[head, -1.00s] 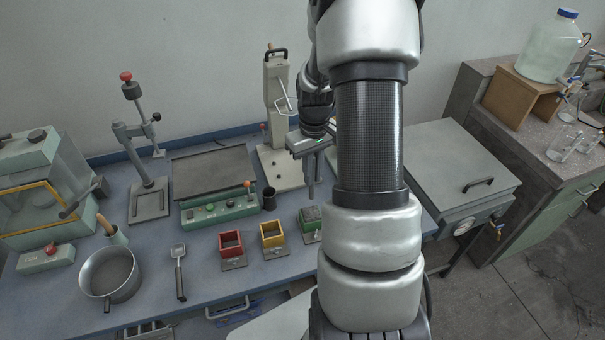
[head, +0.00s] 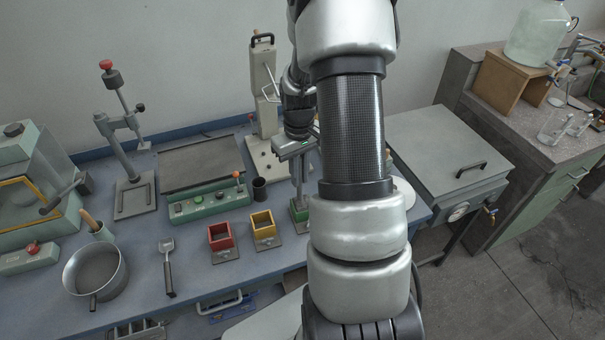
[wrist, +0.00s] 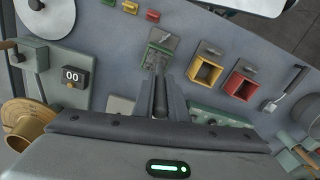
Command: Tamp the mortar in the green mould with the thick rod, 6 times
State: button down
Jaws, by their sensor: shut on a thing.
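The green mould (head: 299,213) stands on the bench to the right of the yellow mould (head: 263,226), partly hidden by my arm. It also shows in the wrist view (wrist: 150,58), beyond my fingertips. My gripper (head: 295,160) is above the green mould, shut on the thick grey rod (head: 299,189). The rod hangs about upright, and its lower end meets the top of the mould. I cannot tell how deep it reaches into the mortar.
The red mould (head: 221,238) stands left of the yellow one. A dark cup (head: 259,189) and a green control box (head: 209,204) are behind them. A display reads 00 (wrist: 74,76) in the wrist view. A pan (head: 96,270) and a scoop (head: 168,268) lie left.

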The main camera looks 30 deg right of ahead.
notch_tip(320, 180, down, 4)
jog(key=b, duration=0.3)
jog(key=r+p, duration=0.1)
jog(key=r, duration=0.1)
jog(key=d+r+p, duration=0.1)
jog(key=r+p, duration=0.1)
jog(key=shift+s, duration=0.1)
notch_tip(320, 180, down, 4)
jog(key=b, duration=0.4)
notch_tip(320, 180, up, 4)
jog(key=p, duration=0.3)
jog(key=shift+a, duration=0.1)
